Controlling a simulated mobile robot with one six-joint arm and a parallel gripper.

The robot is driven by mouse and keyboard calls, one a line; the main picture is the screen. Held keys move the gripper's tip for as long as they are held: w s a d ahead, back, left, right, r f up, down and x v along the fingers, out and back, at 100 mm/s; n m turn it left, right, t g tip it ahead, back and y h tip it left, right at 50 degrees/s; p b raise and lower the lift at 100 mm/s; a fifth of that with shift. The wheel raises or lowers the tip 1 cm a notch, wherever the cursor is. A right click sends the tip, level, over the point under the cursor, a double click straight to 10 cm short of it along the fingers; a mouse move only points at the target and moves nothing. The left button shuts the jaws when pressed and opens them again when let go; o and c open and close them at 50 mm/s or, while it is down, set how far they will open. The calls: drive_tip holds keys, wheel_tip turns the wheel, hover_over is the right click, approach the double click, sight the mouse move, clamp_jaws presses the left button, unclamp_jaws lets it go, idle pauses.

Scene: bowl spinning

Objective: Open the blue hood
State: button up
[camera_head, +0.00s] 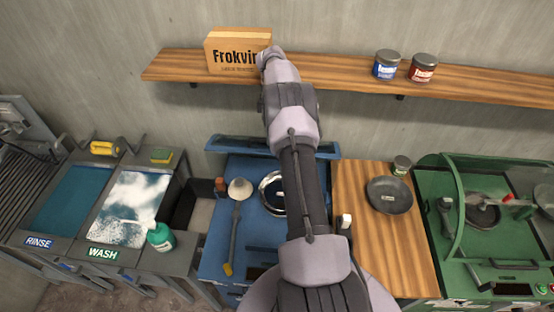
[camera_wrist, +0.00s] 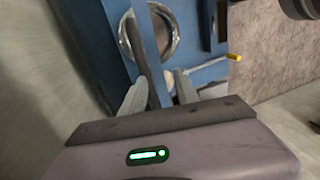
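The blue station (camera_head: 240,245) stands in the middle of the head view, partly behind my arm. The blue hood (camera_head: 222,145) shows as a raised blue frame along its back edge; my arm covers its middle, so I cannot tell its exact angle. A round metal bowl or pan (camera_head: 268,190) sits in the station, also visible in the wrist view (camera_wrist: 170,35).
A wooden shelf (camera_head: 350,73) runs above the station with a Frokvin box (camera_head: 228,55) and two jars. A wooden counter (camera_head: 365,240) with a pan (camera_head: 389,195) and a green station (camera_head: 480,255) stand right. Rinse and wash basins (camera_head: 130,205) stand left.

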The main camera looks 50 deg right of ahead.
drive_tip(key=s+a+r+b, duration=0.1)
drive_tip(key=s+a+b, duration=0.2)
drive_tip(key=s+a, duration=0.6)
drive_tip(key=s, duration=0.4)
drive_tip(key=shift+a+r, duration=0.2)
drive_tip(key=shift+a, duration=0.2)
drive_tip(key=shift+w, duration=0.1)
